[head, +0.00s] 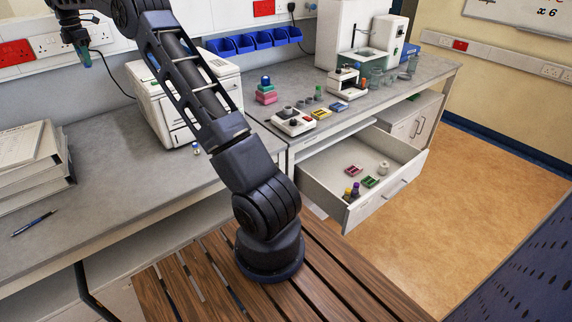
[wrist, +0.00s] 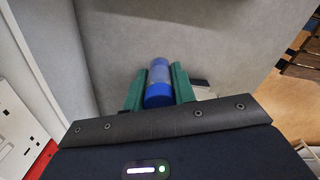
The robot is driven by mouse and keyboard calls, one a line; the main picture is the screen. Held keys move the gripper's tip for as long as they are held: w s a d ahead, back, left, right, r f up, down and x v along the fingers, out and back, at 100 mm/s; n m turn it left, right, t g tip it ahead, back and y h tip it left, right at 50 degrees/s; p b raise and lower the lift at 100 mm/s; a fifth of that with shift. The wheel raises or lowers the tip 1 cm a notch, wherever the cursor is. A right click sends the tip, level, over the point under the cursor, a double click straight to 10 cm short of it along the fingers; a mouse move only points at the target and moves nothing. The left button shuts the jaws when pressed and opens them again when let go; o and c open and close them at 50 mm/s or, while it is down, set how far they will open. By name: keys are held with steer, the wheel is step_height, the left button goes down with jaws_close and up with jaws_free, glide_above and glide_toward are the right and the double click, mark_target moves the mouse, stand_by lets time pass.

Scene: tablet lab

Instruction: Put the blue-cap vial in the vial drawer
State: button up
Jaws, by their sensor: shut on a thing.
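My gripper (head: 84,58) is raised at the upper left of the head view, above the bench. In the wrist view its green fingers (wrist: 159,86) are shut on the blue-cap vial (wrist: 159,93), with the blue cap toward the camera and a clear, bluish body beyond. The vial is hard to make out in the head view. The vial drawer (head: 376,203) stands open below the bench at the right, far from my gripper. Inside are a yellow-cap vial (head: 347,195), a purple-cap vial (head: 355,189), red and green racks and a pale round item.
A small blue-topped vial (head: 196,148) stands on the bench beside the white machine (head: 180,100). Binders (head: 30,160) and a pen (head: 34,223) lie at the left. Blue bins (head: 250,41) hang on the wall. Several instruments crowd the bench above the drawer.

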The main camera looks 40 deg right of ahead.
steer(key=d, duration=0.5)
steer(key=d+m, duration=0.1)
steer(key=d, duration=0.5)
steer(key=d+m, duration=0.1)
steer(key=d, duration=0.5)
steer(key=shift+d+r, duration=0.15)
steer(key=shift+r, duration=0.2)
steer(key=shift+m, duration=0.8)
steer(key=s+d, duration=0.1)
steer(key=d, duration=0.3)
steer(key=s+d, duration=0.1)
steer(key=d, duration=0.4)
steer(key=s+d, duration=0.1)
steer(key=d, duration=0.4)
steer(key=shift+r, duration=0.25)
steer(key=s+d+m, duration=0.2)
steer(key=s+d, duration=0.6)
steer(key=d, duration=0.4)
steer(key=s+d+m, duration=0.2)
steer(key=s+d, duration=0.6)
steer(key=d, duration=0.4)
steer(key=s+d+m, duration=0.2)
steer(key=s+d, duration=0.6)
steer(key=d, duration=0.4)
steer(key=m, duration=0.6)
glide_above(339, 186)
step_height(339, 186, down, 43)
step_height(339, 186, down, 21)
steer(key=shift+d+r, duration=0.1)
